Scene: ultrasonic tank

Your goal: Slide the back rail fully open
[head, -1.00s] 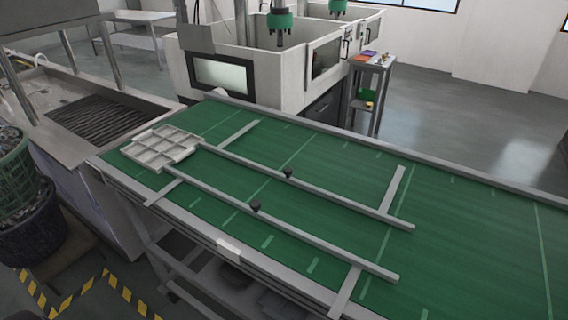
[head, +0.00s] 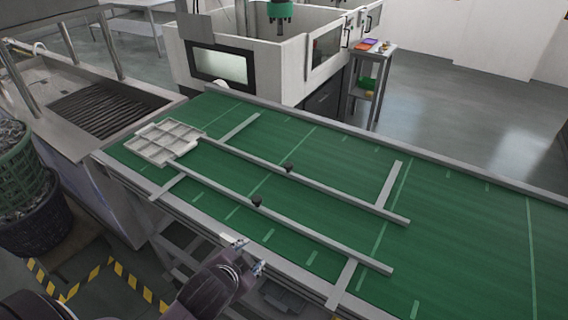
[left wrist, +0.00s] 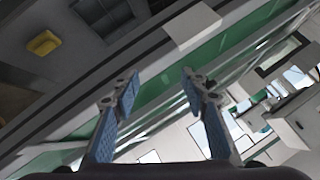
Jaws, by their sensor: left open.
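The back rail (head: 335,192) is a long grey bar on the green table (head: 460,235), with a black knob (head: 288,168) near its middle. The front rail (head: 320,236) lies roughly parallel, nearer to me, with its own black knob (head: 256,201). Both rails rest across two grey crossbars, the right one (head: 390,185) and the left one (head: 240,128). My left gripper (head: 250,254) is open and empty at the table's front edge, apart from both rails. Its two blue-padded fingers are spread in the left wrist view (left wrist: 158,86). My right gripper is not in view.
A pale compartment tray (head: 165,142) sits at the rails' left ends. A sink (head: 100,110) adjoins the table's left end. A white machine (head: 270,62) and small stand (head: 370,75) are behind. The table's right part is clear.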

